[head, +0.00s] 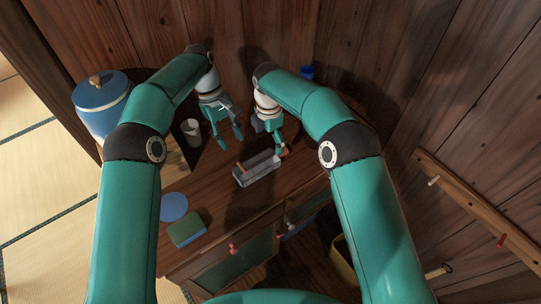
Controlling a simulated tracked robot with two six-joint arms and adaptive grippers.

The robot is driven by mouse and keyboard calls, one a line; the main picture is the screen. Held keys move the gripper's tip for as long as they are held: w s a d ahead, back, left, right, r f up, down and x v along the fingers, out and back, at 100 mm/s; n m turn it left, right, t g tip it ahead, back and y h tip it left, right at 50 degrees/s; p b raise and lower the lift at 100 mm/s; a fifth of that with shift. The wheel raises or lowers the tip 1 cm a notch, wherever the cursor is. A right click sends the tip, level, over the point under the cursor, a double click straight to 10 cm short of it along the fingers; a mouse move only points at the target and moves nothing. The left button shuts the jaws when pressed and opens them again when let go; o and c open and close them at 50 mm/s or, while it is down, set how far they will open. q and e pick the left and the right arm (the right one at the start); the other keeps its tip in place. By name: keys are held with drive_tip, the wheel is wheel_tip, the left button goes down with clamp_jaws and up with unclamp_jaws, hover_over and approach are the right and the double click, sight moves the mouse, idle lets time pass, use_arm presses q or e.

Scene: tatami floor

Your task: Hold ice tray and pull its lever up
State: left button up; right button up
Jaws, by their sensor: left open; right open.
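The grey ice tray (262,172) lies on the wooden cabinet top, with reddish parts showing near its left and right ends. I cannot tell clearly which part is the lever. My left gripper (227,135) is open and empty, behind and to the left of the tray, apart from it. My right gripper (272,142) is open, pointing down just behind the tray's right end. I cannot tell whether its fingertips touch the tray.
A white cup (191,132) stands left of my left gripper, and a blue lidded pot (101,103) further left. A blue disc (174,206) and a green-topped sponge-like block (187,229) lie at front left. A blue object (307,72) stands at the back. Wooden walls close the back and right.

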sight(269, 156)
wheel_tip(269, 156, down, 9)
drive_tip(key=shift+f, duration=0.2)
idle(0.3)
use_arm(q)
drive_tip(key=shift+c, duration=0.2)
use_arm(e)
drive_tip(key=c, duration=1.5)
use_arm(q)
drive_tip(key=shift+m+h, duration=0.7)
drive_tip(key=shift+h, duration=0.1)
drive_tip(key=x, duration=0.3)
drive_tip(key=a+x, duration=0.1)
drive_tip(key=x, duration=0.6)
drive_tip(key=shift+a+f, duration=0.35)
drive_tip(key=shift+f, duration=0.1)
use_arm(e)
drive_tip(key=shift+s, duration=0.1)
use_arm(q)
clamp_jaws()
